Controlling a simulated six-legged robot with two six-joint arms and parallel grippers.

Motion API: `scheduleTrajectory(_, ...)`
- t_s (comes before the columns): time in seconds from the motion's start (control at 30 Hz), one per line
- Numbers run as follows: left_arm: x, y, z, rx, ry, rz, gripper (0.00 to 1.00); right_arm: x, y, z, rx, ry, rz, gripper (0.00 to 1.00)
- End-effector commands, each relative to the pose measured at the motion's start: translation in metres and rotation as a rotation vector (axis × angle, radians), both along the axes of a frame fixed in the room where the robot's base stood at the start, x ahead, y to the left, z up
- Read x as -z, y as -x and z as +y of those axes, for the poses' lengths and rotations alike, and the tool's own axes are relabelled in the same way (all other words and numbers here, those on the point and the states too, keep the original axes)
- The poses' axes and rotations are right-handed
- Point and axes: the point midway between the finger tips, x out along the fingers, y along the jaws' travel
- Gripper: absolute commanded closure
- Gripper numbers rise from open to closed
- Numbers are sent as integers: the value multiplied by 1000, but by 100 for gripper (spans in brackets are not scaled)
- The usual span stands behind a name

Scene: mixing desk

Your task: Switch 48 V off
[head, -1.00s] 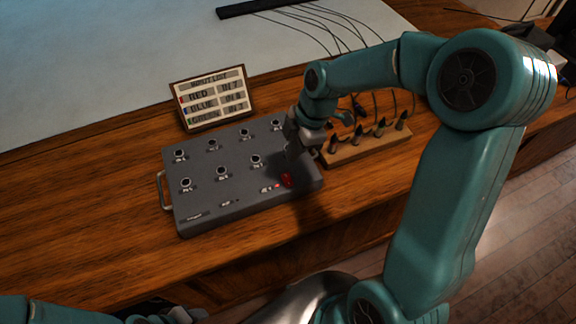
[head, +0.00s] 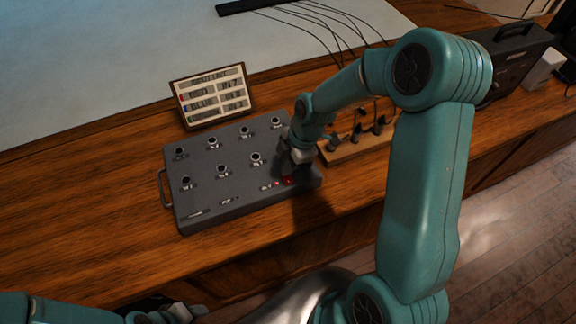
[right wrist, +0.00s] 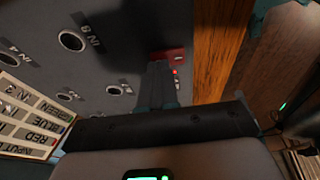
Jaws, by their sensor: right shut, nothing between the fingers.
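The grey box (head: 228,205) lies on the wooden desk with rows of round sockets on its top. The red 48 V switch (head: 289,181) is at its near right corner, beside a small lit red light (head: 277,184). My right gripper (head: 291,172) is shut and empty, pointing down right at the switch. In the right wrist view the fingertips (right wrist: 160,65) are beside the red switch (right wrist: 174,54), partly covering it; I cannot tell whether they touch. The light (right wrist: 175,72) shows there too. My left gripper (head: 178,314) is at the bottom edge, its jaws unclear.
An input list card (head: 213,96) stands behind the box. A wooden block (head: 352,151) with several upright plugs and cables is just right of the box, partly behind my right arm. A black case (head: 515,62) stands at the far right. The desk left of the box is clear.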

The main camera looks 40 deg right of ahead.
Motion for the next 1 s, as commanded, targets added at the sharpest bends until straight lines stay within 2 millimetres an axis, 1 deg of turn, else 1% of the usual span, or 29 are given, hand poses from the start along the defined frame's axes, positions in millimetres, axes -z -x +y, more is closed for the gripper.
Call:
scheduleTrajectory(0.03,16,0,0,0,0,1,57,12,-2,-1,1,-1,1,100)
scheduleTrajectory(0.07,20,0,0,0,0,1,57,15,-4,-1,0,-5,14,100)
scheduleTrajectory(0.1,12,1,0,1,0,2,57,6,-3,-1,0,-5,14,100)
scheduleTrajectory(0.13,11,0,0,0,0,1,57,6,-3,-1,0,-5,14,100)
scheduleTrajectory(0.37,11,0,0,0,0,1,57,7,-1,0,-1,-5,16,100)
scheduleTrajectory(0.7,15,0,0,0,0,1,57,5,14,4,-2,-6,20,100)
scheduleTrajectory(1.0,15,0,0,0,0,1,57,3,14,4,-1,-5,17,100)
